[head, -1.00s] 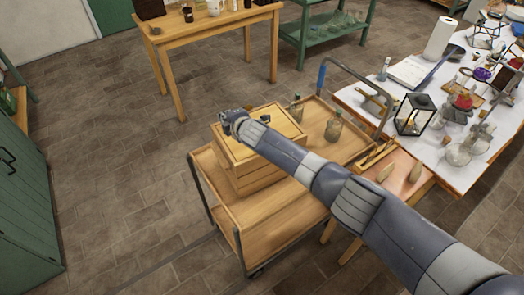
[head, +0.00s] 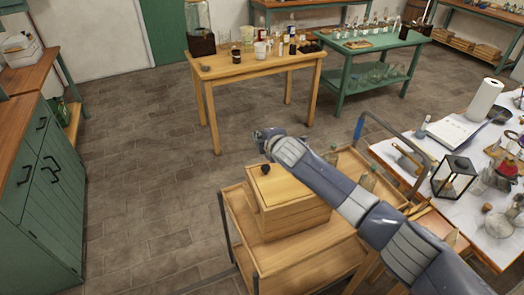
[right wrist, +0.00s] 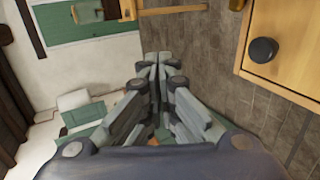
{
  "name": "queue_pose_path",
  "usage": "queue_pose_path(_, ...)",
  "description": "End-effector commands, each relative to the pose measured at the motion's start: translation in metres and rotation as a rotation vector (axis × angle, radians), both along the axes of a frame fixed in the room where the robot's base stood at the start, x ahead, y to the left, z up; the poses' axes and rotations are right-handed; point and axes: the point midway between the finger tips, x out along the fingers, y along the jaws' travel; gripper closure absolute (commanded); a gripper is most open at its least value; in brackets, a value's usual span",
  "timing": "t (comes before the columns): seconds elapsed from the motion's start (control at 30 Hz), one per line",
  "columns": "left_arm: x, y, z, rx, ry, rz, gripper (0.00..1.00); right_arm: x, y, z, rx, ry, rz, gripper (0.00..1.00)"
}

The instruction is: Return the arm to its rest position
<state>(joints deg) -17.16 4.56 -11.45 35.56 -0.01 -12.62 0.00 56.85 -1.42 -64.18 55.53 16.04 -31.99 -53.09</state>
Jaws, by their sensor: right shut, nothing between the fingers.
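My right arm reaches in from the lower right in the head view, and its gripper (head: 264,136) is above the far left part of the wooden cart (head: 297,262). In the right wrist view the fingers (right wrist: 158,62) are together, with nothing between them. A wooden box (head: 288,203) with a dark round knob (head: 266,169) stands on the cart, just below the gripper in the picture. The box's lid and knob (right wrist: 263,50) also show at the right of the wrist view, apart from the fingers. My left gripper is not in view.
A white-topped table (head: 470,205) with a lantern (head: 453,178), a paper towel roll (head: 484,101) and glassware stands on the right. A wooden table (head: 250,68) and a green table (head: 375,45) stand behind. Green cabinets (head: 45,190) line the left. The floor between is clear.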

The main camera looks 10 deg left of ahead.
Motion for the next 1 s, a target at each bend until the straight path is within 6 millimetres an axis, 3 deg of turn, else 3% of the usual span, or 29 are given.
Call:
queue_pose_path(0.23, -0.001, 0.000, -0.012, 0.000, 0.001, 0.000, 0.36, 0.002, 0.000, 0.030, 0.001, -0.001, 0.000, 1.00)
queue_pose_path(0.37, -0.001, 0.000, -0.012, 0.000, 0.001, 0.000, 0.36, 0.001, 0.000, 0.034, -0.001, 0.001, 0.000, 1.00)
queue_pose_path(0.47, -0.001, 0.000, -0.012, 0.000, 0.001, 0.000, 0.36, -0.006, 0.002, 0.027, 0.017, 0.025, -0.005, 1.00)
queue_pose_path(0.57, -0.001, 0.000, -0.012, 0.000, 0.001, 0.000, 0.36, -0.028, 0.005, 0.005, 0.076, 0.100, -0.024, 1.00)
queue_pose_path(0.77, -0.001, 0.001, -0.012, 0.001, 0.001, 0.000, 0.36, -0.100, -0.004, -0.050, 0.281, 0.350, -0.148, 1.00)
queue_pose_path(1.0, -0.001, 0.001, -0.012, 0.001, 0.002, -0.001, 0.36, -0.183, -0.059, -0.100, 0.509, 0.632, -0.412, 1.00)
